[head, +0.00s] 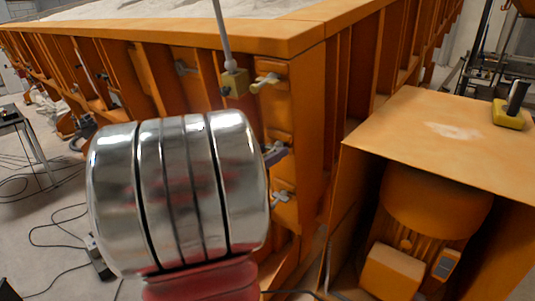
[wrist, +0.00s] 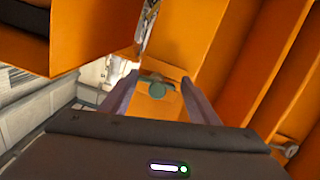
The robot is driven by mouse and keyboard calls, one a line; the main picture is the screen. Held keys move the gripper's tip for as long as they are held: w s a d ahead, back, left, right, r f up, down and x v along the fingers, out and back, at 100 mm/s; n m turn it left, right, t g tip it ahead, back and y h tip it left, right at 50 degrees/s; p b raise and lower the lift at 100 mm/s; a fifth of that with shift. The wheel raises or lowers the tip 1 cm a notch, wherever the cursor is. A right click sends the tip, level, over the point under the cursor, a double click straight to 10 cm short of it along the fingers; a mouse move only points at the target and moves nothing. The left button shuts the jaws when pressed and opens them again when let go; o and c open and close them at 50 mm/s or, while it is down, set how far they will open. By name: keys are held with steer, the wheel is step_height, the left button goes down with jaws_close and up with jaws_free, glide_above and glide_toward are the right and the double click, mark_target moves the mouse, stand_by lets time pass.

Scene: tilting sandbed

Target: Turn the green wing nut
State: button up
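The green wing nut (wrist: 158,84) sits on a small orange plate in the wrist view. My gripper (wrist: 160,79) is open, with one finger to the left of the nut and one to the right. Gaps show between the nut and both fingers; how far the tips reach along its depth is unclear. In the head view my shiny metal arm covers much of the middle, and I cannot make out the green nut there. A purple-grey piece at the arm's right edge may be a fingertip.
The orange ribbed sandbed wall (head: 358,75) rises ahead. A yellowish wing nut (head: 267,82) and a pale one (head: 283,198) are on its post. An orange motor housing (head: 430,125) stands at right. Cables (head: 45,225) lie on the floor at left.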

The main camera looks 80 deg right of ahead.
steer(key=o, duration=0.3)
steer(key=shift+r, duration=0.1)
steer(key=shift+a, duration=0.1)
steer(key=v, duration=1.3)
steer(key=shift+a, duration=0.3)
steer(key=n, duration=3.4)
steer(key=shift+s+a+f+n+h, duration=0.1)
steer(key=shift+s+f+n+h, duration=0.1)
steer(key=shift+s+n+h, duration=0.15)
